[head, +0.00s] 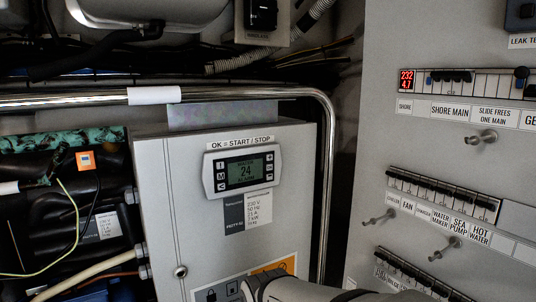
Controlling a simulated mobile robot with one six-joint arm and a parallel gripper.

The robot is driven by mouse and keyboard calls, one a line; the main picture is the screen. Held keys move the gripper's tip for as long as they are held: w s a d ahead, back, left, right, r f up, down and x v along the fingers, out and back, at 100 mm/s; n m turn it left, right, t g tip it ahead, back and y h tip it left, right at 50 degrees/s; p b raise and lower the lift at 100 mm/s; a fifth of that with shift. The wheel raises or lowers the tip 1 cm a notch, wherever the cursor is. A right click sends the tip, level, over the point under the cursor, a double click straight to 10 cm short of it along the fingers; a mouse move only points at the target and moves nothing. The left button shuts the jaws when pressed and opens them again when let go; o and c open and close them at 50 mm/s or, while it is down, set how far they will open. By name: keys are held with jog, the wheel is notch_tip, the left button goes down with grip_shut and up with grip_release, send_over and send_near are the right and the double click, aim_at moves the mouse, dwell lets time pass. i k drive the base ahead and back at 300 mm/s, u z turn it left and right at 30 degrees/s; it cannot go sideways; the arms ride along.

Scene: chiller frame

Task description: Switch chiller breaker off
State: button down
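A grey breaker panel (384,140) fills the right side. Its middle row of black breakers (443,195) runs down to the right above labels. The FAN label (407,206) and others such as SEA PUMP and HOT WATER are readable. A small label (393,199) left of FAN is too blurred to read for sure, so I cannot single out the chiller breaker. The lever positions in this row are too small to tell. A control unit (241,171) with a lit display showing 24 sits on a grey box. Part of my arm shows at the bottom edge; my gripper is not in view.
An upper breaker row (470,82) has a red display (407,80), and a lower row (418,276) is partly cut off. Metal knobs (481,137) stick out between rows. A bent metal rail (329,150) runs beside the grey box (180,215). Cables and hoses crowd the left.

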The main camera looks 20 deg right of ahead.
aim_at(392, 174)
jog(key=u, duration=0.1)
jog(key=k, duration=1.2)
jog(key=z, duration=0.45)
jog(key=i, duration=1)
